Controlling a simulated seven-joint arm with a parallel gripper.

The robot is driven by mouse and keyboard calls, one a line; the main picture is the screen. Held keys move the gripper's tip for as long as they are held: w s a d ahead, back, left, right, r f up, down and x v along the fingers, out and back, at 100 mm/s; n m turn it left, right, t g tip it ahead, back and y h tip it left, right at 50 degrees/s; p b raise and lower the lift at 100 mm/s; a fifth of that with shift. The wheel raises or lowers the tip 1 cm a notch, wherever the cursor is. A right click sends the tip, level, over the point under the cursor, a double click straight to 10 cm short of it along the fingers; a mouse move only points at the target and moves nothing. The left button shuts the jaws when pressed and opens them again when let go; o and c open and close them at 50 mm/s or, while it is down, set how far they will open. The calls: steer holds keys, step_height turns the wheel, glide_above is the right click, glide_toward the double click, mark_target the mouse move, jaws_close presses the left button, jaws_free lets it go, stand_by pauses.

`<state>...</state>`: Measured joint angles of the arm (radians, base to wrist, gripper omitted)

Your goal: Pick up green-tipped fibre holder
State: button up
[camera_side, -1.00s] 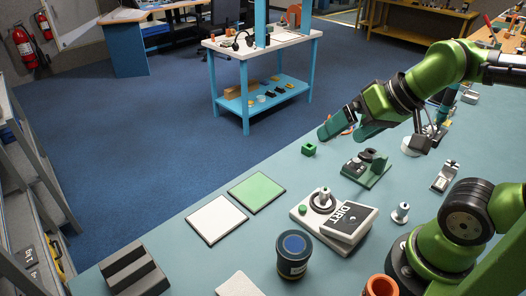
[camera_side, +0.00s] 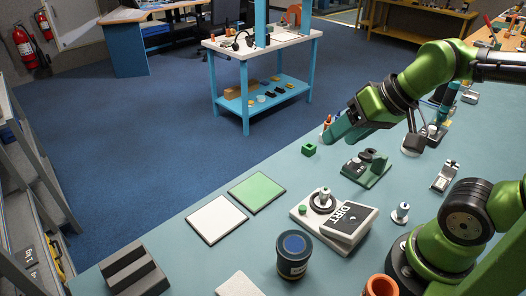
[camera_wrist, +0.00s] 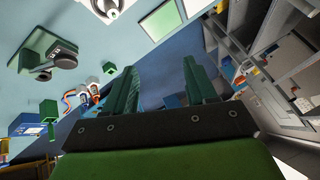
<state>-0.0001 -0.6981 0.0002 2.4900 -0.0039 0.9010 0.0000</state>
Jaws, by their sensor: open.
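My gripper (camera_side: 342,128) hangs over the far part of the bench in the side view, with its teal fingers pointing left and down. In the wrist view my gripper (camera_wrist: 160,85) has its two fingers apart with nothing between them. I cannot single out a green-tipped fibre holder with certainty. Small orange, white and blue items (camera_side: 326,123) show just behind the fingers, partly hidden. They also show in the wrist view, left of the fingers, as a cluster (camera_wrist: 82,97), too small to tell which has a green tip.
A green block (camera_side: 309,149) and a green fixture with black parts (camera_side: 368,170) stand near my gripper. A white device marked DIRT (camera_side: 335,215), a dark blue-topped jar (camera_side: 293,255) and green (camera_side: 256,191) and white (camera_side: 216,219) mats lie nearer. The bench's left edge drops to the floor.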

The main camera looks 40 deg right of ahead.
steer(key=w+d+f+n+g+h, duration=0.1)
steer(key=w+d+f+n+g, duration=0.1)
steer(key=w+f+n+g, duration=0.25)
steer(key=n+g+h, duration=0.1)
steer(key=n+g, duration=0.1)
steer(key=n, duration=0.1)
glide_above(325, 190)
steer(key=f, duration=0.9)
steer(key=shift+d+f, duration=0.1)
steer(key=shift+d, duration=0.2)
steer(key=f, duration=0.6)
steer(key=shift+a+f, duration=0.2)
jaws_close()
step_height(325, 190, up, 14)
